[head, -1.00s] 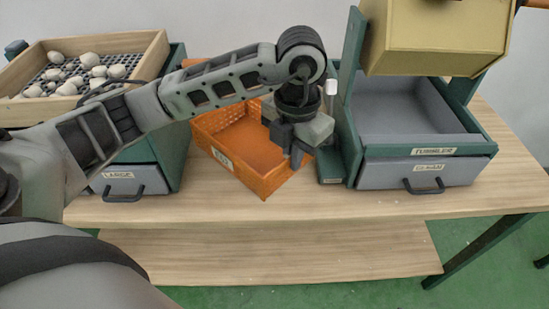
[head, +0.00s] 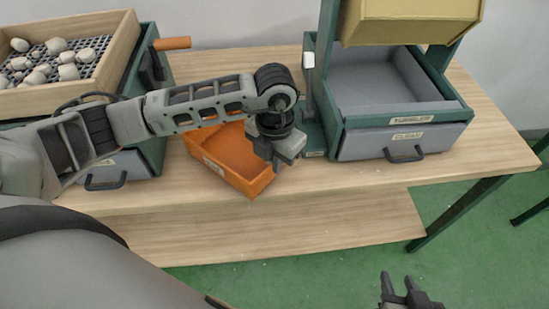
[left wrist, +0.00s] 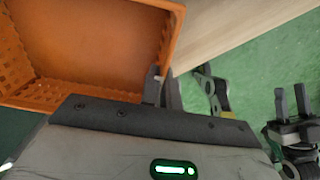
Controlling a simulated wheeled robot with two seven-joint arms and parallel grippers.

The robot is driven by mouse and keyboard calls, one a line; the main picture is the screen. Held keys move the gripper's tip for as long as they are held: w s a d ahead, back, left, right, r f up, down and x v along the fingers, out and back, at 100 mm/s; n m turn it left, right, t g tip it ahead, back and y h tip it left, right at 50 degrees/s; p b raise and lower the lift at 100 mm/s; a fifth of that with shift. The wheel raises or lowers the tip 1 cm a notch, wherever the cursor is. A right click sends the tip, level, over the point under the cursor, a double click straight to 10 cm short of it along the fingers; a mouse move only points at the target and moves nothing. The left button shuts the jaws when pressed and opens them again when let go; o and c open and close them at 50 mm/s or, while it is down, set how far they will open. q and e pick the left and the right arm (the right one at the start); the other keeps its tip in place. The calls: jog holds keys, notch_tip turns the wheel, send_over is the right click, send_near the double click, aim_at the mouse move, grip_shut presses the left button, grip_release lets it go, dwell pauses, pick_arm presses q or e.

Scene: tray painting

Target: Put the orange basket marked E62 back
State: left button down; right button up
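The orange basket (head: 213,143) is in the middle of the head view, between the two drawer units and close to the table's front edge. Its front wall has a pale label too small to read. It looks empty, and my left arm hides its back part. My left gripper (head: 276,166) is at the basket's right side. In the left wrist view the fingers (left wrist: 162,88) pinch the rim of the basket (left wrist: 90,45). I cannot tell whether the basket is lifted. My right gripper (head: 400,287) is open and empty, low in front of the table; the left wrist view shows it too (left wrist: 291,102).
A wooden sieve tray (head: 120,60) with pale stones tops the left unit. At the right stands a green unit with a grey tray and a drawer (head: 385,143), a yellowish bin (head: 410,22) above it. The wooden table (head: 470,150) is clear at far right.

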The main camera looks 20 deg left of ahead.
pick_arm(q)
jog(key=shift+f, duration=0.2)
jog(key=c, duration=1.6)
grip_release()
jog(key=shift+r, duration=0.1)
jog(key=shift+c, duration=0.2)
jog(key=shift+r, duration=0.35)
notch_tip(320, 180, up, 12)
jog(key=b, duration=0.1)
jog(key=shift+f, duration=0.2)
